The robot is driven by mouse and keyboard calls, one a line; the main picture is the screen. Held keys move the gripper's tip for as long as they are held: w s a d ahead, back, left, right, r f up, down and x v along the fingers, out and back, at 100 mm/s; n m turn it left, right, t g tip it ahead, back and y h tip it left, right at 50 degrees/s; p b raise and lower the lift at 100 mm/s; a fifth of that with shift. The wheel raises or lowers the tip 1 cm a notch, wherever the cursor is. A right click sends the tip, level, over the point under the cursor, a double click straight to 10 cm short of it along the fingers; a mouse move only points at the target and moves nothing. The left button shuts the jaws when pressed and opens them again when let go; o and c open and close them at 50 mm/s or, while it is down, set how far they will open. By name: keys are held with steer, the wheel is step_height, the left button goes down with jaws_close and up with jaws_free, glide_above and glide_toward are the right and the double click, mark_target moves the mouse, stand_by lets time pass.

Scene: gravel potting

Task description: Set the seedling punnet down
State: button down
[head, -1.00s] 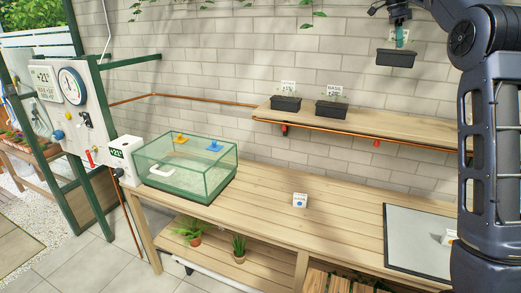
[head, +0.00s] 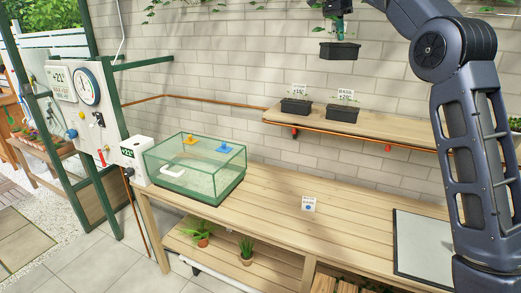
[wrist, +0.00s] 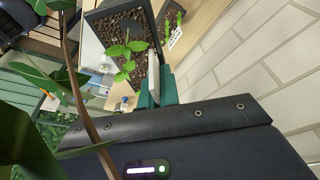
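My gripper (head: 338,36) is shut on the near wall of a black seedling punnet (head: 340,52) and holds it in the air above the wall shelf. In the wrist view the punnet (wrist: 92,17) shows brown pebbly fill and a small green seedling (wrist: 126,50). The teal fingers (wrist: 158,92) are at its wall. On the wooden shelf (head: 390,132) stand two more black punnets, one at the left (head: 296,106) and one beside it (head: 342,114), each with a label card. The held punnet hangs above the right one, with a clear gap in the picture.
Leafy vines hang along the wall top; large leaves (wrist: 35,130) cross the wrist view.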

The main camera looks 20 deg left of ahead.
steer(key=s+a+n+t+y, duration=0.15)
steer(key=s+a+n, duration=0.75)
steer(key=s+a, duration=1.3)
steer(key=shift+y, duration=0.35)
steer(key=f, duration=2.1)
steer(key=w+f, duration=0.1)
steer(key=f, duration=4.1)
steer(key=shift+w+a+f, duration=0.25)
steer(key=shift+a+f, duration=0.05)
steer(key=shift+f, duration=0.05)
steer(key=c, duration=2.1)
jaws_free()
steer(key=shift+f, duration=0.15)
steer(key=o, duration=0.5)
steer(key=shift+c, duration=0.2)
